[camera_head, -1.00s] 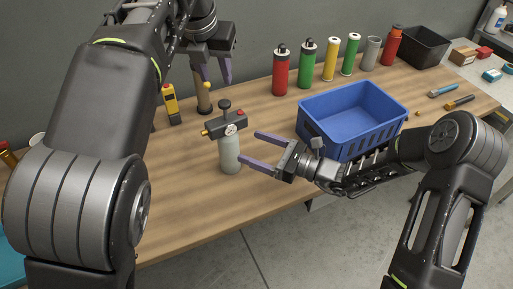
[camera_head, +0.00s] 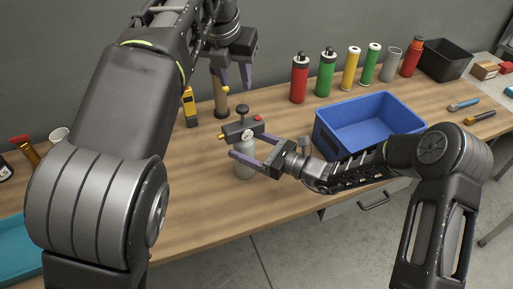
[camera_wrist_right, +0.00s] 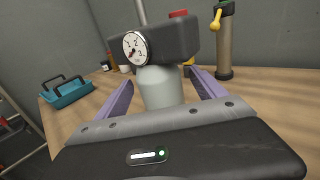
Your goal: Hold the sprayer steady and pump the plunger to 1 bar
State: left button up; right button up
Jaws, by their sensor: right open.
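The sprayer (camera_head: 243,168) stands upright on the bench, a pale bottle with a dark head, a round gauge (camera_wrist_right: 136,48) and a black plunger knob (camera_head: 242,110) on top. The gauge needle's reading is too small to tell for sure. My right gripper (camera_head: 238,147) is open, with its purple fingers on either side of the bottle just below the head. In the right wrist view the bottle (camera_wrist_right: 160,90) sits between the fingers, with gaps visible. My left gripper (camera_head: 234,84) is open and empty, pointing down above and behind the sprayer, apart from the knob.
A tan cylinder (camera_head: 221,103) and a yellow device (camera_head: 190,107) stand behind the sprayer. A blue crate (camera_head: 345,148) is to the right, with a red bottle (camera_head: 299,80) and several others behind it. A teal tray (camera_head: 18,255) is at left. The bench front left of the sprayer is clear.

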grip_shut()
dwell(1.0)
